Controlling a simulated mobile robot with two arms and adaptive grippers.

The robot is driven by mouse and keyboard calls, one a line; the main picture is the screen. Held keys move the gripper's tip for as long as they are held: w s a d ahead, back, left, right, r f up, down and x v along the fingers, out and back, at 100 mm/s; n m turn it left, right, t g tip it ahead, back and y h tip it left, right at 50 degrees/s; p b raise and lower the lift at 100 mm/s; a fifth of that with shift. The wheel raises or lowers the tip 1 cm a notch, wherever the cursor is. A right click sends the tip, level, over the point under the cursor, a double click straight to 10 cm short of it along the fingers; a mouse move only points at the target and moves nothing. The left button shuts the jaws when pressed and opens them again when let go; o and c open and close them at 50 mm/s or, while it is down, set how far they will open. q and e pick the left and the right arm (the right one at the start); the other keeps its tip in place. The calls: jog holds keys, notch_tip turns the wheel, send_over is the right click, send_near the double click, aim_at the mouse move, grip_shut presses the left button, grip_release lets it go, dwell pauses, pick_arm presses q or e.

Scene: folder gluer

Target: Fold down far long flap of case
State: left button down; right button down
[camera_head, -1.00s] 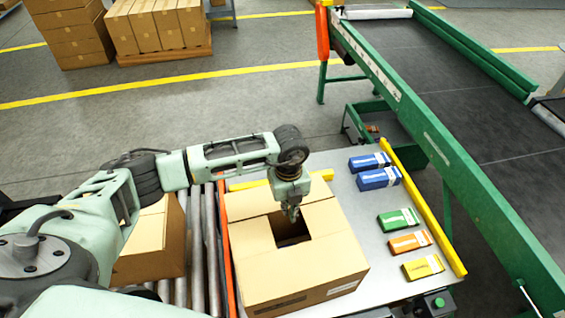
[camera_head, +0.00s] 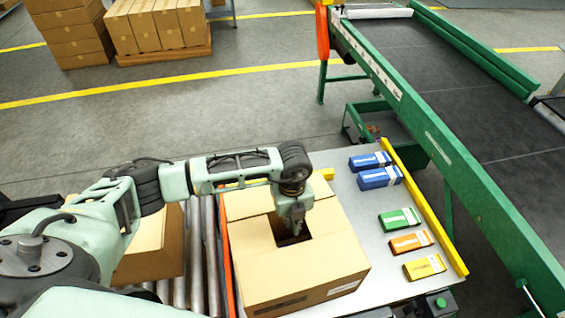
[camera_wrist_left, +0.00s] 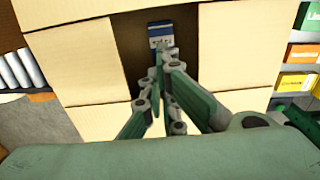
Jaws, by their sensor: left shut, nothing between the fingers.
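The open-topped brown case (camera_head: 300,285) stands on the metal table, with cardboard flaps around a dark opening. Its far flap (camera_head: 248,203) spreads at the far side of the top, behind my left gripper; I cannot tell its exact tilt. My left gripper (camera_head: 294,232) points down at the opening, shut and empty. In the left wrist view its fingers (camera_wrist_left: 162,68) are close together over the dark gap between panels (camera_wrist_left: 72,55). A blue and white box (camera_wrist_left: 160,33) shows in that gap. My right gripper is not in view.
Blue, green (camera_head: 399,218), orange (camera_head: 411,241) and yellow (camera_head: 424,266) boxes lie right of the case on the table (camera_head: 350,200). A yellow rail (camera_head: 425,207) edges the table. A green-framed conveyor (camera_head: 450,150) stands beyond it. Another carton (camera_head: 148,255) stands left on rollers.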

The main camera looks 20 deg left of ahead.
pick_arm(q)
jog(key=shift+s+d+f, duration=0.2)
jog(key=shift+f, duration=0.1)
jog(key=shift+f, duration=0.2)
notch_tip(320, 180, down, 5)
jog(key=b, duration=0.4)
jog(key=shift+r, duration=0.15)
dwell(0.5)
jog(key=shift+r, duration=0.15)
notch_tip(320, 180, up, 9)
jog(key=p, duration=0.6)
jog(key=shift+p, duration=0.3)
